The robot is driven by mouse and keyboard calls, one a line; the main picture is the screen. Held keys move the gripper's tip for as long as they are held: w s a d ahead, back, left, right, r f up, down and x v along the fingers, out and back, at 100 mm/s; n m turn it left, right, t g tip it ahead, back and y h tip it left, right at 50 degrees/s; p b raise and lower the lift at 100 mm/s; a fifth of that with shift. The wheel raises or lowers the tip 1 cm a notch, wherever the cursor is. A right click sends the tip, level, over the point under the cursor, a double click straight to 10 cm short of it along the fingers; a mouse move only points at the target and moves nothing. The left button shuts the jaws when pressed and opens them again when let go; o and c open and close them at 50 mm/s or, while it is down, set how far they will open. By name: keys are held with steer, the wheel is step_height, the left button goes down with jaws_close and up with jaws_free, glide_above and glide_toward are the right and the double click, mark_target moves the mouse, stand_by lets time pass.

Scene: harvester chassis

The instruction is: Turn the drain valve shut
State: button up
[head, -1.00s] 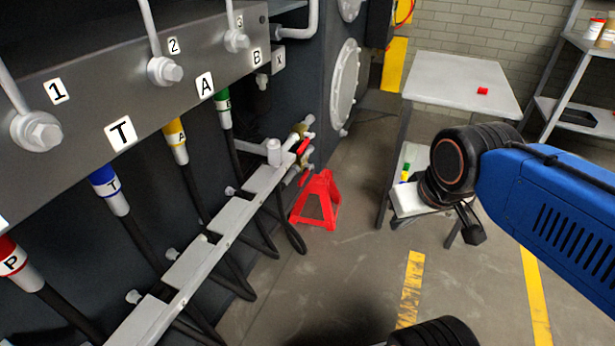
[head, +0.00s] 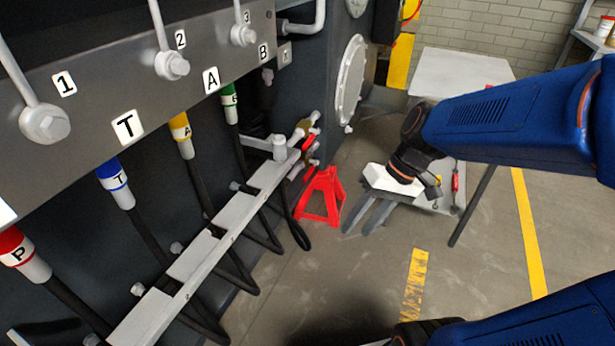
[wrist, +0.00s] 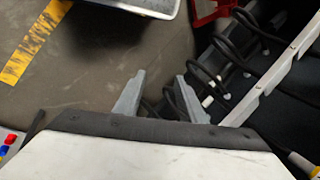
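The drain valve (head: 308,140) is a small brass fitting with a red handle. It sits at the far end of the grey hose rail, low on the dark chassis wall, in the head view. The handle looks tilted, and its exact angle is too small to read. My gripper (head: 359,230) is to the right of the valve and lower in the picture, clearly apart from it. Its two grey fingers are spread with nothing between them. They also show open in the wrist view (wrist: 161,76), where I cannot make out the valve.
A red jack stand (head: 321,197) stands on the floor between valve and gripper in the picture. Hoses hang below the rail (head: 205,255). A table (head: 455,72) stands behind my arm. A grey tray (wrist: 150,8) shows at the wrist view's top. The floor at centre is clear.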

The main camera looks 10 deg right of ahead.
steer(key=w+a+f+g+y, duration=0.1)
steer(key=w+a+f+y, duration=0.2)
steer(key=w+y, duration=0.35)
steer(key=m+t+y, duration=0.3)
steer(key=m+t, duration=0.5)
steer(key=t, duration=0.4)
glide_toward(309, 176)
steer(key=x, duration=1)
steer(key=shift+w+a+f, duration=0.15)
steer(key=shift+w+a, duration=0.05)
steer(key=shift+w, duration=0.1)
jaws_close()
